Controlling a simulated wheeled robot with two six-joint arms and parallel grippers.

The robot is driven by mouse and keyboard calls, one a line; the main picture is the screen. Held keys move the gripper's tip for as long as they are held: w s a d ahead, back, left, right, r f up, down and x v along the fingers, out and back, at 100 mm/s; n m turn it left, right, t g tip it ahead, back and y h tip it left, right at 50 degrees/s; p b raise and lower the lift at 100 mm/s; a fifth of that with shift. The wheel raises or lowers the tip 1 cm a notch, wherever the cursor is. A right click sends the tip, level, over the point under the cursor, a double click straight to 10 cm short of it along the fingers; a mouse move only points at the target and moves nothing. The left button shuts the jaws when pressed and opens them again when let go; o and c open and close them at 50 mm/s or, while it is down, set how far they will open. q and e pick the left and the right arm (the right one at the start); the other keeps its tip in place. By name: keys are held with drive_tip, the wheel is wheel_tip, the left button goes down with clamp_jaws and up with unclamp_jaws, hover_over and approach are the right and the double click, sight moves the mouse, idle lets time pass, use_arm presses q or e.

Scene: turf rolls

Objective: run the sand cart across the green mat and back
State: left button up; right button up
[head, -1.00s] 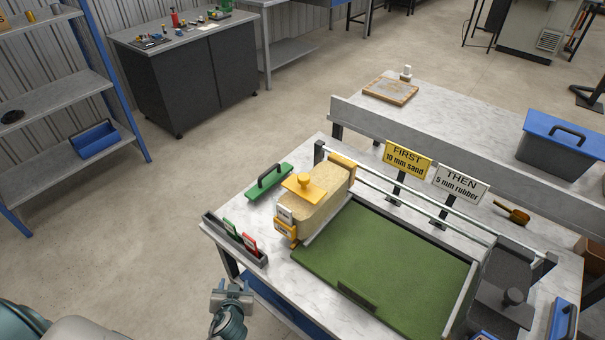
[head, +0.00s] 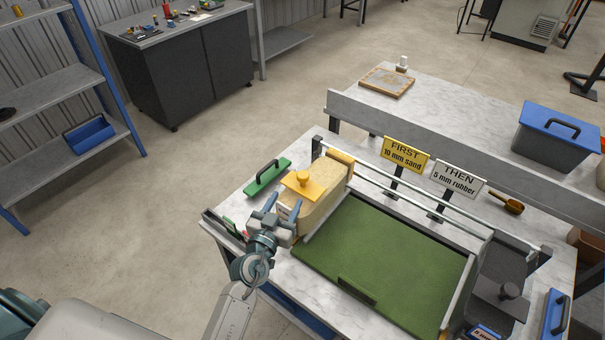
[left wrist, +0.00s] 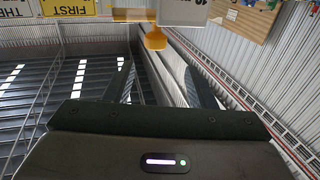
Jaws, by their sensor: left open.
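The sand cart (head: 325,207), a sand-filled box with a yellow lid and knob (head: 303,179), stands at the left end of the rails, beside the left edge of the green mat (head: 385,255). My left gripper (head: 282,208) is at the cart's near left end, its fingers apart and pointing toward it. They hide part of that end, and I cannot tell whether they touch it. In the left wrist view the open fingers (left wrist: 160,85) frame empty space, with a yellow part (left wrist: 155,38) beyond them. My right gripper is not in view.
Two rails (head: 430,205) run along the mat's far side. A dark cart (head: 505,280) stands at the right end. A yellow sign (head: 406,155) and a white sign (head: 459,180) stand behind the rails.

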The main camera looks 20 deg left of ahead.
sight(301, 180)
use_arm(q)
drive_tip(key=w, duration=0.3)
drive_tip(key=w+d, duration=0.1)
drive_tip(key=w, duration=0.7)
drive_tip(key=shift+d+b, duration=0.25)
drive_tip(key=shift+b, duration=0.1)
drive_tip(key=shift+f, duration=0.1)
clamp_jaws()
